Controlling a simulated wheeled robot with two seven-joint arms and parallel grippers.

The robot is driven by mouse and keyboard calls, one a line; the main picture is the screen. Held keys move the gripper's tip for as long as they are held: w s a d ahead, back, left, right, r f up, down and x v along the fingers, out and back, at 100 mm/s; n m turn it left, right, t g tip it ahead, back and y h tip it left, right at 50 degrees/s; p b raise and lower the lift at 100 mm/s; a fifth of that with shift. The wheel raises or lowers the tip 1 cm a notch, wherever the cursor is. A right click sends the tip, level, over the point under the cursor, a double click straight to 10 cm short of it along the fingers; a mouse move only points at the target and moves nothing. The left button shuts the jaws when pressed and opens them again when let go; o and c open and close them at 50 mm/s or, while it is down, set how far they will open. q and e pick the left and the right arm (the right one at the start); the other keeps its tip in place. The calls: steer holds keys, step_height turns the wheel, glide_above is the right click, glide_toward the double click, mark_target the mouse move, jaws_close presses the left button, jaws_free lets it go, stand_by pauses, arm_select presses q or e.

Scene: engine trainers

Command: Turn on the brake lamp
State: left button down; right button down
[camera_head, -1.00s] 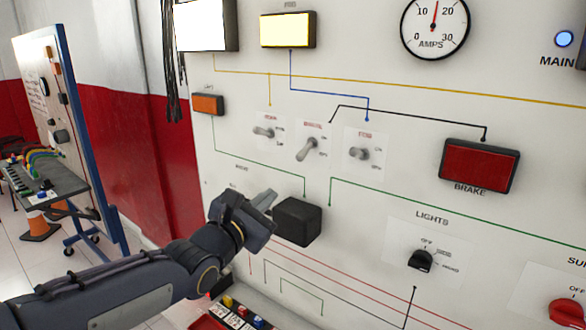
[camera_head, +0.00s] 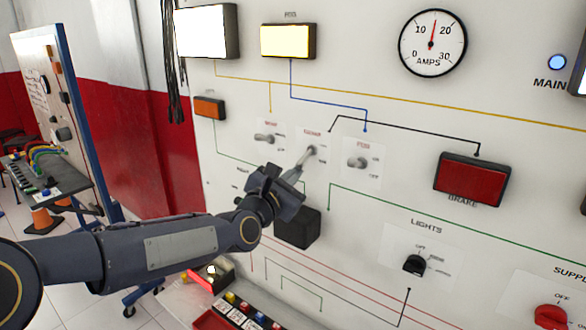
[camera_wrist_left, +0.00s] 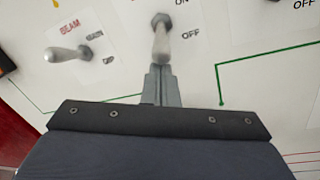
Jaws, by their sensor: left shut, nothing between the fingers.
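The brake lamp (camera_head: 472,180) is a dark red rectangle on the white panel and looks unlit. A black line runs from it to the middle toggle switch (camera_head: 310,152). In the left wrist view this toggle (camera_wrist_left: 161,42) hangs down, between the ON and OFF labels at its right. My left gripper (camera_head: 298,174) is shut and empty, just below the toggle's lever. In the left wrist view its closed fingertips (camera_wrist_left: 161,72) overlap the lever's lower end; I cannot tell whether they touch. My right gripper is not in view.
The beam toggle (camera_head: 264,138) is to the left and the fog toggle (camera_head: 359,162) to the right, both close. A black box (camera_head: 298,228) sticks out beneath my gripper. The lights knob (camera_head: 414,264) is lower right. A blue main light (camera_head: 557,62) glows.

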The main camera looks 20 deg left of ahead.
arm_select(q)
steer(key=shift+r, duration=0.15)
stand_by(0.3)
steer(key=shift+s+r+g+p, duration=0.15)
steer(key=shift+g+p, duration=0.15)
